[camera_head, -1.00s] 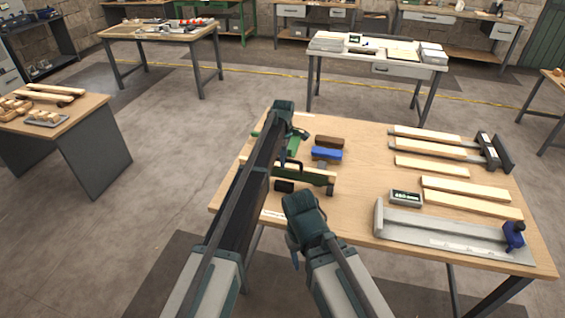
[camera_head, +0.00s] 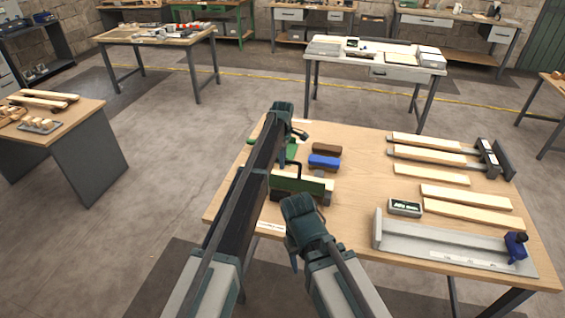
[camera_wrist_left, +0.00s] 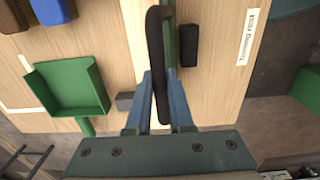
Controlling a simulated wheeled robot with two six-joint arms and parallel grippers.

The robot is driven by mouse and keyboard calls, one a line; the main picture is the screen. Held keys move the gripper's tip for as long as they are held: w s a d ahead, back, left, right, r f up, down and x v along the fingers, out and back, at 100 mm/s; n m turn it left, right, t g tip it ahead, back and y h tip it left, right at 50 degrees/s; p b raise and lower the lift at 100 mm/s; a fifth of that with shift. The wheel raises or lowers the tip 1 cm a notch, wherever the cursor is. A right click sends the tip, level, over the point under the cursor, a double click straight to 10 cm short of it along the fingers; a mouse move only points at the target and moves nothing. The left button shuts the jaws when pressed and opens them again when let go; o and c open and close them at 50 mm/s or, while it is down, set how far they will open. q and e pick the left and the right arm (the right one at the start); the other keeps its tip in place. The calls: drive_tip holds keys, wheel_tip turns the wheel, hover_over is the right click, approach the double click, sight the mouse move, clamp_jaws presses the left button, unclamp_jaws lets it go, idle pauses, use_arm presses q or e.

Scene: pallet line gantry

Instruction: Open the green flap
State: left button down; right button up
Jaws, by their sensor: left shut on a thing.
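The green flap (camera_head: 308,186) stands raised near the left end of the workbench, its broad face towards me in the head view. In the left wrist view it shows nearly edge-on as a thin green strip (camera_wrist_left: 170,45). Its black handle (camera_wrist_left: 155,40) runs between the fingers of my left gripper (camera_wrist_left: 159,95), which is shut on it. In the head view my left gripper (camera_head: 283,160) is partly hidden by its own arm. My right gripper (camera_head: 294,258) hangs near the bench's front edge, apart from the flap; its jaw opening is not clear.
A green dustpan (camera_wrist_left: 72,88) lies just behind the flap, beside a blue brush (camera_head: 324,162) and a brown brush (camera_head: 327,149). A small black block (camera_wrist_left: 189,45) sits near the flap. Wooden strips (camera_head: 465,197) and a grey metal channel (camera_head: 440,245) occupy the bench's right side.

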use_arm(q)
drive_tip(key=shift+w+d+f, duration=0.1)
drive_tip(key=shift+w, duration=0.3)
idle(0.4)
drive_tip(key=c, duration=0.8)
unclamp_jaws()
wheel_tip(320, 180, up, 14)
drive_tip(key=p, duration=1.3)
drive_tip(key=shift+p, duration=0.35)
drive_tip(key=shift+s+f, duration=0.1)
